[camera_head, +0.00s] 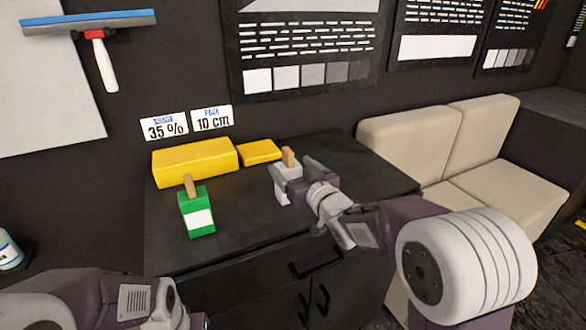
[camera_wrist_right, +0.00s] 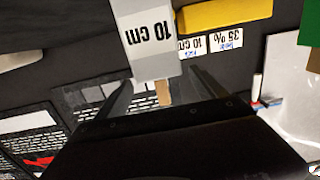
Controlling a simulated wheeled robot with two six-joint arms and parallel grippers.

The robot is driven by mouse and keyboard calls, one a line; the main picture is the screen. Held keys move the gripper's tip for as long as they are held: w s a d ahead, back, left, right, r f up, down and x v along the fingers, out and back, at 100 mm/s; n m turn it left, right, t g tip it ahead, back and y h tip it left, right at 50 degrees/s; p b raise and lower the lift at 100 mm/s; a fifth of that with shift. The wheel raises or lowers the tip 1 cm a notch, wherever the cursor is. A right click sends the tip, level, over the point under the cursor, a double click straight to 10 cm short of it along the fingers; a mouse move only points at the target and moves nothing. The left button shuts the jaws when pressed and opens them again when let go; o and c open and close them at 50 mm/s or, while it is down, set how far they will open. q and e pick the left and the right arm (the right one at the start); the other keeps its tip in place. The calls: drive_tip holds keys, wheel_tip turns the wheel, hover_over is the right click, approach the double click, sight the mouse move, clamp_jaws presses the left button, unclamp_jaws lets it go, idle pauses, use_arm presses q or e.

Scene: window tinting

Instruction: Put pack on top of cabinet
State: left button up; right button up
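A grey pack (camera_head: 283,197) with a tan tab on top is on or just above the black cabinet top (camera_head: 235,225); I cannot tell if it touches. In the right wrist view the grey pack (camera_wrist_right: 145,40) has a white "10 cm" label, upside down there. My right gripper (camera_head: 290,180) is at this pack, one dark finger along each side.
A green pack (camera_head: 197,215) stands at the cabinet's front left. A large yellow block (camera_head: 195,162) and a smaller one (camera_head: 259,151) lie at the back. "35 %" and "10 cm" cards (camera_head: 212,119) are behind. A beige sofa (camera_head: 425,140) is at the right. The cabinet's right part is clear.

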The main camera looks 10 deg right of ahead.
drive_tip(key=shift+r, duration=0.15)
drive_tip(key=shift+s+d, duration=0.1)
drive_tip(key=shift+s, duration=0.1)
drive_tip(key=v, duration=1.1)
drive_tip(key=shift+s, duration=0.25)
drive_tip(key=shift+d, duration=0.15)
